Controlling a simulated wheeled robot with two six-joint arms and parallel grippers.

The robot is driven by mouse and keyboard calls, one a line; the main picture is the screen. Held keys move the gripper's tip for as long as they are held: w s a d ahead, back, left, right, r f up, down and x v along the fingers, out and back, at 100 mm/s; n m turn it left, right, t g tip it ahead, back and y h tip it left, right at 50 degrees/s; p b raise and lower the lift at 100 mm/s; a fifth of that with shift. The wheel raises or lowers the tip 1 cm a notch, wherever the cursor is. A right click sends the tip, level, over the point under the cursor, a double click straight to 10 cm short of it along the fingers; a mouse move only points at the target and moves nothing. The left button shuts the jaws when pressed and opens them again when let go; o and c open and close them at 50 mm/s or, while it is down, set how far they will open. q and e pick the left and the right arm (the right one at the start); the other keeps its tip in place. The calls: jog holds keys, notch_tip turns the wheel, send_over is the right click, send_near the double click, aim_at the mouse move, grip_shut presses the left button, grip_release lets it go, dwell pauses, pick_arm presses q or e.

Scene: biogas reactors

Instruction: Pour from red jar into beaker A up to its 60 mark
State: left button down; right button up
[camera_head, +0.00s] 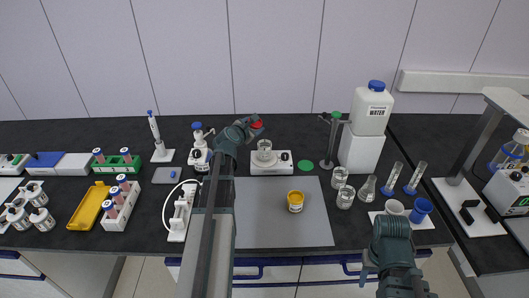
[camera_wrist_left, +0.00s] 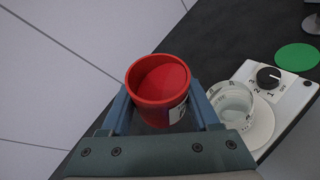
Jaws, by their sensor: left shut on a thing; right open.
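The red jar (camera_head: 257,124) is in my left gripper (camera_head: 250,126), up behind the beaker on the stirrer. In the left wrist view the jar (camera_wrist_left: 158,88) sits between the two blue-grey fingers of the gripper (camera_wrist_left: 160,112); its round top faces the camera and a white label shows at its side. A clear glass beaker (camera_head: 264,150) stands on the white stirrer plate; it also shows in the left wrist view (camera_wrist_left: 232,102), right of the jar and apart from it. I cannot read a beaker letter or its level. My right gripper (camera_head: 391,230) is open and empty at the front right.
The white stirrer (camera_head: 271,168) has a dark knob. A green disc (camera_head: 305,165) lies right of it. A yellow jar (camera_head: 295,201) stands on the grey mat (camera_head: 262,228). A water canister (camera_head: 371,108) is behind.

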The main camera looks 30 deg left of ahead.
pick_arm(q)
jog(key=shift+r+m+y, duration=0.25)
jog(key=shift+m+y, duration=0.05)
jog(key=shift+m, duration=0.2)
dwell(0.3)
jog(key=shift+f+m+y+b, duration=0.2)
jog(key=shift+m+y+b, duration=0.1)
jog(key=shift+m+b, duration=0.15)
dwell(0.8)
jog(key=shift+a+r+m+t, duration=0.1)
jog(key=shift+r+m+t, duration=0.1)
jog(key=shift+m+t, duration=0.1)
dwell(2.0)
jog(key=shift+f+b, duration=0.2)
jog(key=shift+b, duration=0.1)
jog(key=shift+r+y, duration=0.1)
jog(key=shift+y, duration=0.2)
dwell(0.7)
